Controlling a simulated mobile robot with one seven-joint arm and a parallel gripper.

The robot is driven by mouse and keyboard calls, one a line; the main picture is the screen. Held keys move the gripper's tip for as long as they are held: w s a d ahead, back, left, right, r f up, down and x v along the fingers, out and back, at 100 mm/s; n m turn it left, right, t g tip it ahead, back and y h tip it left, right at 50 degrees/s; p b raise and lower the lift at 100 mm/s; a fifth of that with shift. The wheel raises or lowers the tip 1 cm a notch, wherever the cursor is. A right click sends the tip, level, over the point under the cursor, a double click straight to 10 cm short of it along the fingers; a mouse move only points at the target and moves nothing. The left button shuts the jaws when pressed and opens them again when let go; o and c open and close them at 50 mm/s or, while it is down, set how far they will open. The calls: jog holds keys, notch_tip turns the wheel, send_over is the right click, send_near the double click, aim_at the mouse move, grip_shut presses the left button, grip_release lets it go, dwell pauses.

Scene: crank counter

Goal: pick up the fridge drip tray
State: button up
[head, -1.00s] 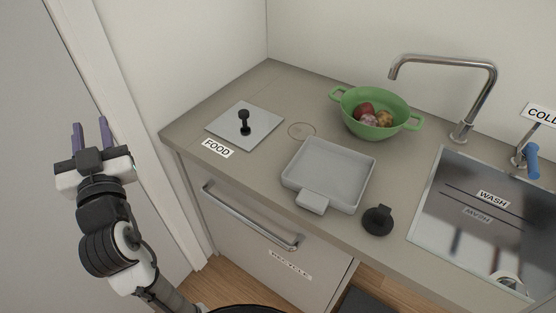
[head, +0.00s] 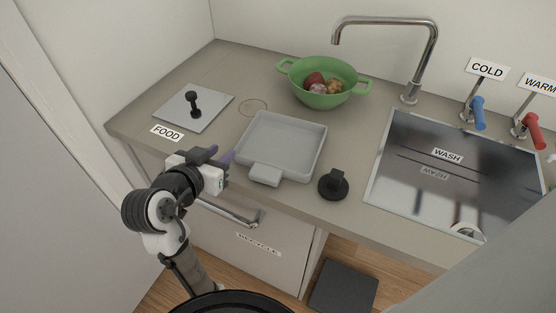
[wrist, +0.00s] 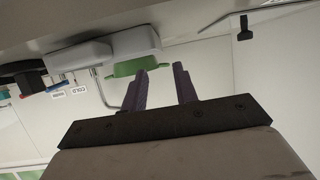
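The fridge drip tray (head: 283,136) is a shallow grey tray with a tab handle (head: 265,174) at its front edge. It sits flat on the counter, between the FOOD plate and the black knob. It also shows in the wrist view (wrist: 80,56), seen tilted, with its handle (wrist: 135,41). My gripper (head: 222,155) is in front of the counter's edge, just left of the tray's handle and apart from it. In the wrist view the two purple fingers (wrist: 160,88) are spread with nothing between them.
A green colander (head: 325,92) of fruit stands behind the tray. A black knob (head: 333,184) is right of it, then the sink (head: 440,185). The FOOD plate (head: 207,112) with its black handle is left. A drawer bar (head: 230,213) lies below the counter edge.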

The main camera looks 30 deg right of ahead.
aim_at(240, 141)
jog(key=b+x, duration=0.2)
jog(key=x, duration=0.3)
jog(key=shift+p+x, duration=0.75)
jog(key=shift+x, duration=2.2)
jog(key=shift+s+d+f, duration=0.1)
jog(key=shift+s, duration=0.05)
grip_shut()
